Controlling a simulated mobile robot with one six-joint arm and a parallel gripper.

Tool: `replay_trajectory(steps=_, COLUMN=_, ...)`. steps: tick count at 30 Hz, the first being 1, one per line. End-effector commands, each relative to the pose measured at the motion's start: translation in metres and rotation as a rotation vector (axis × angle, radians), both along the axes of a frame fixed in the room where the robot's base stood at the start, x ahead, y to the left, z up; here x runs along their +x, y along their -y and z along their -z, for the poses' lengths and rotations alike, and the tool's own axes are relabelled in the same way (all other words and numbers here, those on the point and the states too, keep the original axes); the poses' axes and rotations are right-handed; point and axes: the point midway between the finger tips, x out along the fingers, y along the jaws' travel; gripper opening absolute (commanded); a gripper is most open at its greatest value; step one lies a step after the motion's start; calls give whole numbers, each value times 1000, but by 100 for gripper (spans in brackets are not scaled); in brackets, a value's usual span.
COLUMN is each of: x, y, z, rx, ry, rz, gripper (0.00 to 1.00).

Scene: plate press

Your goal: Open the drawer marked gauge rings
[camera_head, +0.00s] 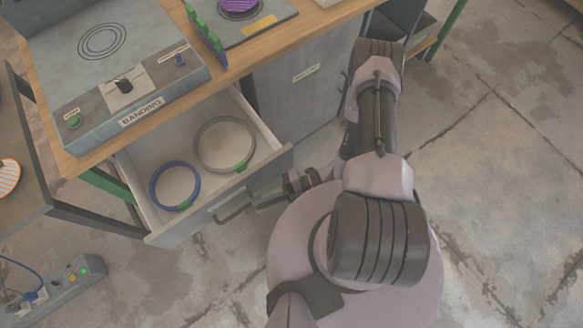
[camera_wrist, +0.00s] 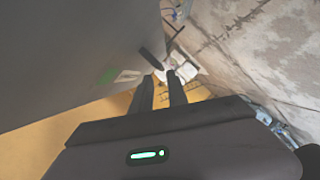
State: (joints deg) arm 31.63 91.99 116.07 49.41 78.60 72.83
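In the head view a grey drawer (camera_head: 278,165) stands pulled out from under the wooden bench. It holds a blue ring (camera_head: 154,187) and a grey ring (camera_head: 199,150). A dark bar handle (camera_head: 233,211) is on its front, with a small pale label above it that is too small to read. My gripper (camera_head: 262,203) is just right of the handle, close to the drawer front. In the wrist view its two fingers (camera_wrist: 161,92) are apart with a gap between them, and I see nothing held. A dark bar (camera_wrist: 152,58) lies just beyond the fingertips.
A control box (camera_head: 132,84) marked "BANDING" sits on the bench (camera_head: 75,166) above the drawer. A labelled grey panel (camera_head: 290,95) is to the right. A power strip (camera_head: 65,285) lies on the floor at lower left. The floor at right is clear.

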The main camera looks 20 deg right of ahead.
Motion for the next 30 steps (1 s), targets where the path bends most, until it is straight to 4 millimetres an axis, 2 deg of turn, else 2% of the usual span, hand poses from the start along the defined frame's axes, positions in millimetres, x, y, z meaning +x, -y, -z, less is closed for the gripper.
replay_trajectory(steps=6, x=-4, y=59, z=-15, rx=-2, ry=3, rz=6, gripper=20)
replay_trajectory(steps=10, x=-6, y=81, z=-19, rx=-2, ry=3, rz=3, gripper=20)
replay_trajectory(steps=15, x=-8, y=90, z=-20, rx=-1, ry=1, rz=0, gripper=20)
replay_trajectory(steps=26, x=-7, y=90, z=-20, rx=-1, ry=2, rz=-1, gripper=20)
replay_trajectory(steps=28, x=-3, y=95, z=-25, rx=-24, ry=39, rz=-27, gripper=20)
replay_trajectory(steps=30, x=10, y=108, z=-44, rx=-91, ry=165, rz=-115, gripper=20)
